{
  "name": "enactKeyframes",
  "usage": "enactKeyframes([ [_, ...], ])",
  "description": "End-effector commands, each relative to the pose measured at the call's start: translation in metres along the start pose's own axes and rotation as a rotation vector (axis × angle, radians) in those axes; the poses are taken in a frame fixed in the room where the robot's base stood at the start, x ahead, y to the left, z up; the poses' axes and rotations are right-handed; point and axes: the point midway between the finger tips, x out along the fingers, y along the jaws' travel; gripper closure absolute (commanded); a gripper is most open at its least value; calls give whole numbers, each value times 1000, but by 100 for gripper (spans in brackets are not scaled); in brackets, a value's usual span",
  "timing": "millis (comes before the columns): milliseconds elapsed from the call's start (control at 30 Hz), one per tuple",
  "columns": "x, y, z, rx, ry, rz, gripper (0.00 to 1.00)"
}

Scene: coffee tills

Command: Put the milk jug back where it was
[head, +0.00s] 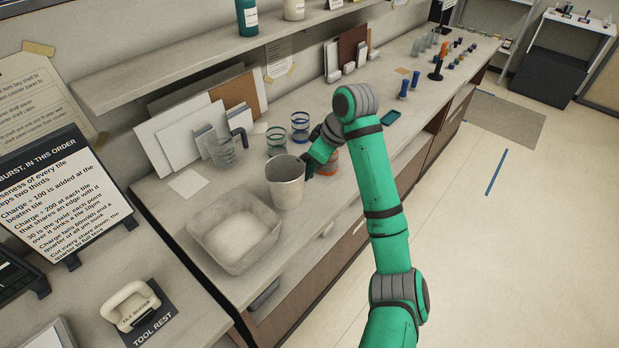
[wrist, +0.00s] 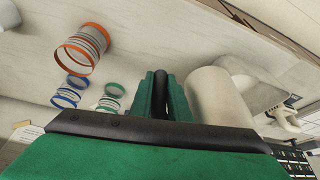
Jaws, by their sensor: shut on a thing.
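The milk jug (head: 286,183) is a pale grey, open-topped vessel, upright near the front of the counter, just right of the tub. My gripper (head: 309,168) is at its right side, shut on its handle. In the wrist view the dark handle (wrist: 161,78) sits between the green fingers (wrist: 160,98), with the pale jug body (wrist: 212,95) to their right. The fingertips are partly hidden in the head view. I cannot tell whether the jug's base touches the counter (head: 335,125).
A pale rectangular tub (head: 236,262) stands left of the jug. Behind are a clear measuring jug (head: 222,153), banded cups (head: 299,127) and leaning boards (head: 158,135). An orange-banded cup (head: 329,162) is close behind my gripper. A bare paper square (head: 187,183) lies left.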

Motion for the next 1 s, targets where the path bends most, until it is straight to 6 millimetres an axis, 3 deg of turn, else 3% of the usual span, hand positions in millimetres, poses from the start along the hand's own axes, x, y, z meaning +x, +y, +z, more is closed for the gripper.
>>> enactKeyframes([
  [100,15,17,-7,0,1,-6,100],
  [500,60,50,-4,0,-1,-1,100],
  [767,73,59,-3,0,0,0,100],
  [1000,101,59,8,1,-1,-1,100],
])
